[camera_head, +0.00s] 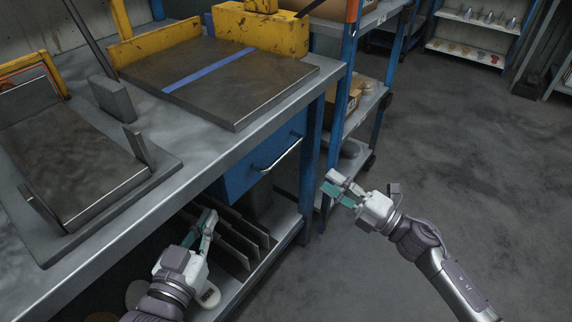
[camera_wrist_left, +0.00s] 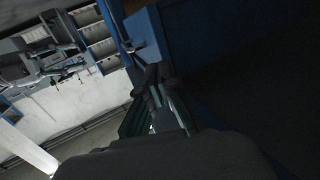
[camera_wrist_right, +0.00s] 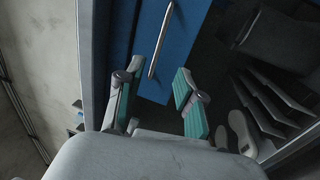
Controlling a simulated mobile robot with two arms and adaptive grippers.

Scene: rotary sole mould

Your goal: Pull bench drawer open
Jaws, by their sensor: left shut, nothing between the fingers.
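The bench drawer (camera_head: 238,176) is a blue front under the bench top, with a silver bar handle (camera_head: 281,155). It looks closed, flush with the bench frame. In the right wrist view the drawer (camera_wrist_right: 190,50) and its handle (camera_wrist_right: 161,40) lie ahead of the fingers. My right gripper (camera_head: 333,184) is open and empty, to the right of the handle and apart from it. Its two teal-padded fingers (camera_wrist_right: 152,88) are spread in the right wrist view. My left gripper (camera_head: 209,218) is shut and empty, below the drawer beside the lower shelf. It shows in the left wrist view (camera_wrist_left: 152,80).
The bench top (camera_head: 215,140) carries a dark plate with a blue stripe (camera_head: 210,70) and a mould (camera_head: 75,165). Dark upright plates (camera_head: 240,240) stand on the lower shelf. A blue rack (camera_head: 345,90) stands behind the bench. Floor (camera_head: 480,150) at right is clear.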

